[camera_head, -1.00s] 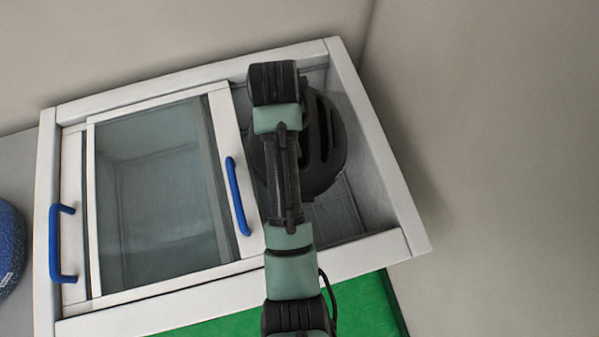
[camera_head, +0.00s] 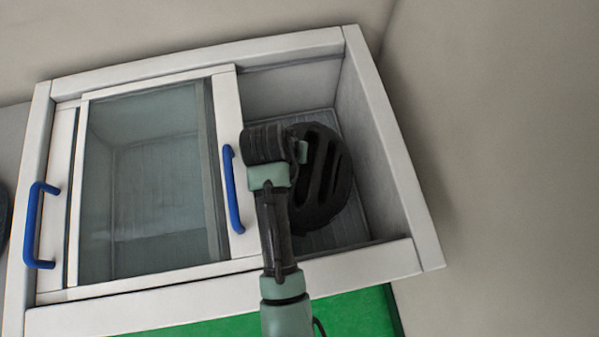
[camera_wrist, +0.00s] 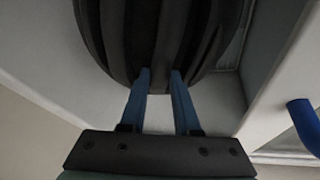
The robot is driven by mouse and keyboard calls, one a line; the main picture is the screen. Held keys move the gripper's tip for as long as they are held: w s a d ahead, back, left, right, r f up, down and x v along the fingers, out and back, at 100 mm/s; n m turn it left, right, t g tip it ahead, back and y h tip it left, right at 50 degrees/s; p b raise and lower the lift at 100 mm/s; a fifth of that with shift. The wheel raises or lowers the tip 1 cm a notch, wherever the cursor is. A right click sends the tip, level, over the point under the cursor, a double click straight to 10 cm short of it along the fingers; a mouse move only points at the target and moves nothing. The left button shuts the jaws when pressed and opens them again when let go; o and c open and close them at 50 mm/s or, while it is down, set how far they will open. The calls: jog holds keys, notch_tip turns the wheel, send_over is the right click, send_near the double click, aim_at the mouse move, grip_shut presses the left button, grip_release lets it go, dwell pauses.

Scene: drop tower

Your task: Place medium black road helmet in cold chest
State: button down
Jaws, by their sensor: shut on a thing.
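The black helmet (camera_head: 325,180) shows at the open right side of the cold chest (camera_head: 335,258), over the chest's ribbed floor. My gripper in the wrist view (camera_wrist: 160,75) is shut on the helmet (camera_wrist: 125,40), its two blue fingers close together at the helmet's ribs. In the head view my arm's end hides the fingers and the helmet's left edge. I cannot tell whether the helmet touches the chest floor.
The chest's glass lid (camera_head: 155,190) covers the left side and has a blue handle (camera_head: 232,188) near my arm. A second blue handle (camera_head: 38,225) is at the far left. The chest's right wall (camera_head: 385,140) stands close to the helmet. Green (camera_head: 350,315) shows in front.

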jog(key=s+f, duration=0.4)
jog(key=f, duration=0.9)
jog(key=shift+d, duration=0.25)
jog(key=c, duration=0.6)
grip_release()
